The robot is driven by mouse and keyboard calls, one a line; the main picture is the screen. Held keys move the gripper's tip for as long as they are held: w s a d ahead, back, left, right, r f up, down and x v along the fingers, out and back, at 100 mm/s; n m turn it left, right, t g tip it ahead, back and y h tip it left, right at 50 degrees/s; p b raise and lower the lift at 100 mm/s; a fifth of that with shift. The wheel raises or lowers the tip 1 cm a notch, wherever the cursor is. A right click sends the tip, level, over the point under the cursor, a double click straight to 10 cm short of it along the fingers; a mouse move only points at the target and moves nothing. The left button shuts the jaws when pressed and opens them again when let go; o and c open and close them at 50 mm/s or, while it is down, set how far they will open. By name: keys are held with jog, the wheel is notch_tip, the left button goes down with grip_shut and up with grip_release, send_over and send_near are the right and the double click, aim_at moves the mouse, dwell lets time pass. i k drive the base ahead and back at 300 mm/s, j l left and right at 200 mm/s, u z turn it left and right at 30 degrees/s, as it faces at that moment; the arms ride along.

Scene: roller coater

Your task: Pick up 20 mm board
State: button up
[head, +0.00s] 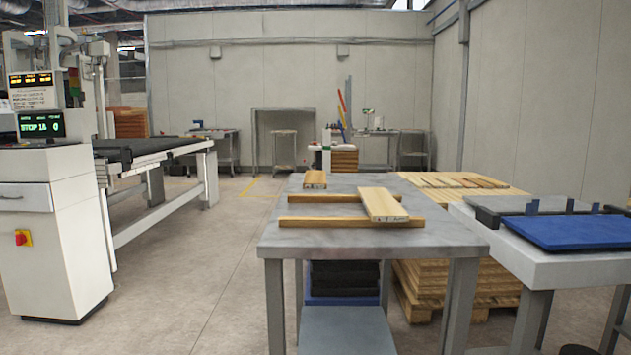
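A pale wooden board (382,203) lies on the grey metal table (340,241) in the head view, resting across two wooden strips, with its near end towards me. Small dark marks show on its near end, too small to read. The near strip (315,221) runs left to right close to the table's front. The far strip (320,198) lies parallel behind it. A shorter wooden piece (315,180) lies at the table's far left. I cannot tell from markings which piece is 20 mm. My gripper is not in view.
A bench with a blue pad (570,231) stands at right. A stack of wooden sheets on a pallet (458,285) is behind and between the tables. A white control cabinet (52,240) and conveyor (150,150) stand at left. The floor (200,270) between cabinet and table is clear.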

aim_at(313, 179)
jog(key=i+j, duration=0.2)
jog(key=j, duration=0.2)
jog(key=i+j, duration=0.45)
jog(key=j, duration=0.3)
jog(key=i+j, duration=0.2)
jog(key=j, duration=0.2)
jog(key=i+j, duration=0.45)
jog(key=j, duration=0.3)
jog(key=i+j, duration=0.25)
jog(key=j, duration=0.15)
jog(key=i+j, duration=0.2)
jog(key=j, duration=0.15)
